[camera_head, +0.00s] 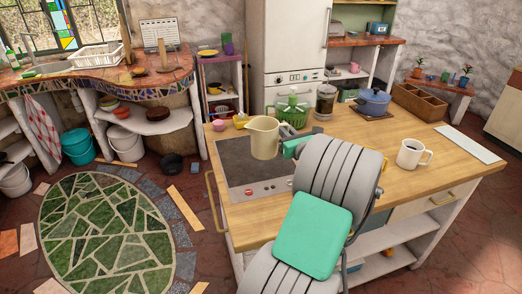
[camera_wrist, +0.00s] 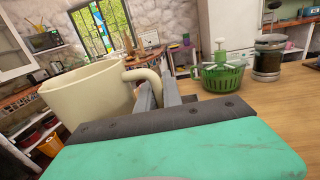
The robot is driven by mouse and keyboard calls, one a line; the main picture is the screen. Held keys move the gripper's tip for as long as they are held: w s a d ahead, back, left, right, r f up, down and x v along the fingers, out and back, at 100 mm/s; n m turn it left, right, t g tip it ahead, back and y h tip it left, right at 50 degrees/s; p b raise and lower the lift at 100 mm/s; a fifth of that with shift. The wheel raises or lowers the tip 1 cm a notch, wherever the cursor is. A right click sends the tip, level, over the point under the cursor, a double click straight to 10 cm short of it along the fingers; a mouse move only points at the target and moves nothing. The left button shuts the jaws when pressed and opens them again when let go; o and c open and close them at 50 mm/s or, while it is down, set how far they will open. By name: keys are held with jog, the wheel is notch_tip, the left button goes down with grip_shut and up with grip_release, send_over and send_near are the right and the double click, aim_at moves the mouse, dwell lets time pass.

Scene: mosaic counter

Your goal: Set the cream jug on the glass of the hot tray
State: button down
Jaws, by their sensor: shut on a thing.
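The cream jug (camera_head: 264,137) is upright over the hot tray in the head view. In the wrist view the jug (camera_wrist: 88,98) fills the left, with its handle between my fingers. My gripper (camera_head: 290,148) is shut on the handle; its fingers also show in the wrist view (camera_wrist: 160,97). The jug appears to be held above the glass; I cannot tell the exact gap.
A green spinner basket (camera_head: 292,113) and a glass jar (camera_head: 326,99) stand behind the tray. A blue pot (camera_head: 374,102) and a white mug (camera_head: 412,154) stand to the right. A yellow item (camera_head: 240,121) sits just behind the tray. Bare counter (camera_head: 385,130) lies between pot and mug.

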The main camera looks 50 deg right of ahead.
jog(key=w+d+f, duration=0.4)
jog(key=d+f, duration=0.1)
jog(key=w+d+f+p, duration=0.1)
jog(key=w+d+f, duration=0.3)
jog(key=w+d, duration=0.1)
jog(key=shift+f+p, duration=0.3)
jog(key=shift+f, duration=0.1)
notch_tip(320, 180, down, 3)
jog(key=shift+s+r, duration=0.1)
jog(key=shift+r, duration=0.05)
jog(key=shift+a, duration=0.1)
jog(key=shift+f, duration=0.25)
jog(key=c, duration=1.5)
grip_release()
jog(key=shift+s, duration=0.1)
